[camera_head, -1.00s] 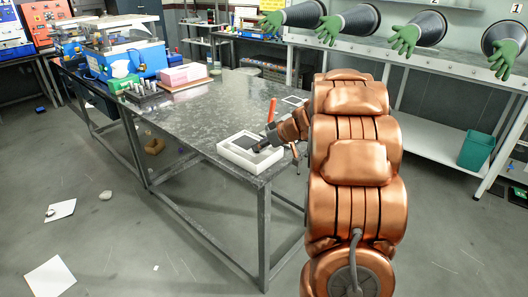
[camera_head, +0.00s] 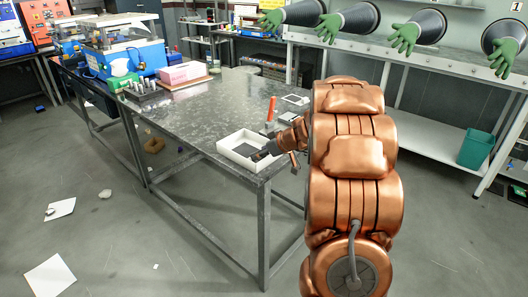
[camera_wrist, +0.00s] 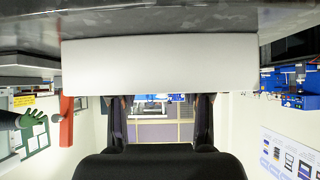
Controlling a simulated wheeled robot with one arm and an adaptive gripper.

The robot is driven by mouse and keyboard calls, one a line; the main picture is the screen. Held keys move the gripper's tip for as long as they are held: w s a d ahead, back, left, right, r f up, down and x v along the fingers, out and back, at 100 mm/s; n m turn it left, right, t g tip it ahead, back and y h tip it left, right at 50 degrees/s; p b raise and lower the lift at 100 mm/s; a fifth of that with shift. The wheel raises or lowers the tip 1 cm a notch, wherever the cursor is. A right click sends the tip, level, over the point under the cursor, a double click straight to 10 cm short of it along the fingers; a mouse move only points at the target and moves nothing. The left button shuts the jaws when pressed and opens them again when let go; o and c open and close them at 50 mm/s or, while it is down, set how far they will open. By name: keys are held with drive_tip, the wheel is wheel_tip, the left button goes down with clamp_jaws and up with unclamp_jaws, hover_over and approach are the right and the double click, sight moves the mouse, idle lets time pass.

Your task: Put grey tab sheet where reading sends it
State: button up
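A white open tray (camera_head: 233,161) sits on the near right corner of the metal table. A dark grey flat piece (camera_head: 243,149), likely the tab sheet, lies inside it; any tab or marking is too small to tell. My gripper (camera_head: 262,155) is at the tray's right side, low over its rim. In the wrist view the fingers of my gripper (camera_wrist: 160,112) stand wide apart with nothing seen between them. A white wall, likely the tray's (camera_wrist: 160,65), crosses the view and hides the fingertips. The sheet does not show in the wrist view.
An orange-red upright object (camera_head: 271,110), a small grey device (camera_head: 288,118) and a white-framed square (camera_head: 296,99) are beyond the tray. A rack of cylinders (camera_head: 140,91), pink box (camera_head: 183,73) and blue machine (camera_head: 130,57) fill the far left. The table's middle (camera_head: 205,110) is clear.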

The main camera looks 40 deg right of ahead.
drive_tip(key=shift+o, duration=0.7)
drive_tip(key=shift+r+p, duration=0.2)
drive_tip(key=shift+p, duration=0.1)
drive_tip(key=b+v, duration=0.2)
drive_tip(key=v, duration=1)
drive_tip(key=s+a+f+g+y, duration=0.1)
drive_tip(key=s+a+f+g, duration=0.15)
drive_tip(key=s+a, duration=0.75)
drive_tip(key=s+a+f+g+y, duration=0.15)
drive_tip(key=a+g, duration=0.25)
drive_tip(key=a, duration=1.4)
drive_tip(key=s+a+f+m+g+h, duration=0.1)
drive_tip(key=s+f+g+h, duration=0.1)
drive_tip(key=s, duration=0.8)
drive_tip(key=s+a+f+m+g+h, duration=0.1)
drive_tip(key=s+f+g+h, duration=0.1)
drive_tip(key=s, duration=0.9)
drive_tip(key=shift+a+f+m+g+h, duration=0.25)
drive_tip(key=shift+a+m+g+h, duration=0.1)
drive_tip(key=shift+g, duration=0.2)
